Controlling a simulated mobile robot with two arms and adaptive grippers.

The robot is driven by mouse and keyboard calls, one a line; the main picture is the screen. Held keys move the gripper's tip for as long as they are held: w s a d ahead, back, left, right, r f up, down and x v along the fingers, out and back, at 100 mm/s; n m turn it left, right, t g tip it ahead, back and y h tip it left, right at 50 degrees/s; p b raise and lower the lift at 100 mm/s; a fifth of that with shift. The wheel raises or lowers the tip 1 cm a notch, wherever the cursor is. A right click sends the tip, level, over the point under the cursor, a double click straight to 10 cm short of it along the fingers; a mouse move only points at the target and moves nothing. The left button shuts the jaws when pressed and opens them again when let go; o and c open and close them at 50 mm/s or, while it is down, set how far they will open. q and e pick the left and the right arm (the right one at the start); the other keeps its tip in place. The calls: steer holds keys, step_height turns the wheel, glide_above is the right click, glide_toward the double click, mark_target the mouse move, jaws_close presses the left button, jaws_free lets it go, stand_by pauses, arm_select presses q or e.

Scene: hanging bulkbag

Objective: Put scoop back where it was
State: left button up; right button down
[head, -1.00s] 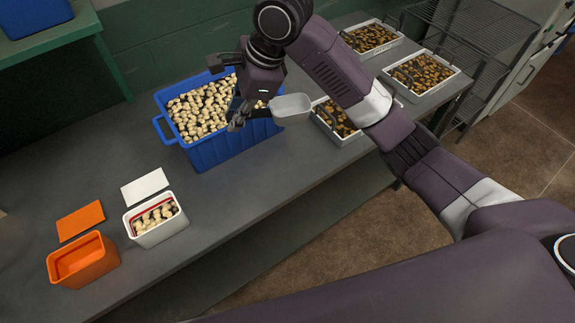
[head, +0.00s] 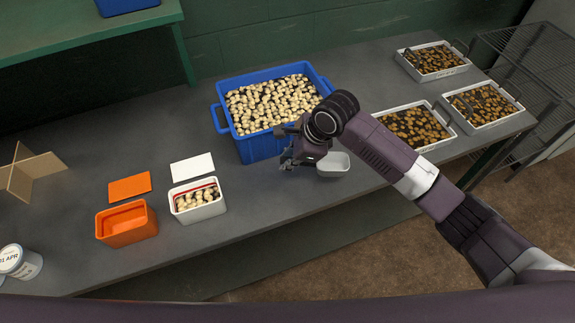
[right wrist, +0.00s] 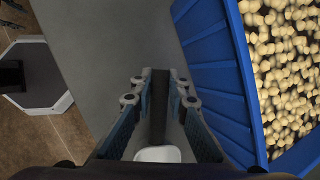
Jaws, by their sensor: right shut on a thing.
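The white scoop (head: 334,165) is in front of the right part of the blue bin, over the table's front area. It also shows at the bottom of the right wrist view (right wrist: 158,154). My right gripper (head: 288,160) is shut on the scoop's handle, which the fingers mostly hide. In the right wrist view my right gripper's fingers (right wrist: 162,92) point down at grey table, beside the bin wall. I cannot tell whether the scoop touches the table. My left gripper is not in view.
A blue bin (head: 243,146) of pale mushrooms stands behind the gripper. Left are a white box (head: 200,213) with mushrooms, an orange box (head: 127,238) and their lids. White trays (head: 445,134) of brown pieces stand right. Table between white box and gripper is clear.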

steer(key=shift+f, duration=1.75)
steer(key=c, duration=1.9)
jaws_free()
steer(key=b+v, duration=0.1)
steer(key=v, duration=1.1)
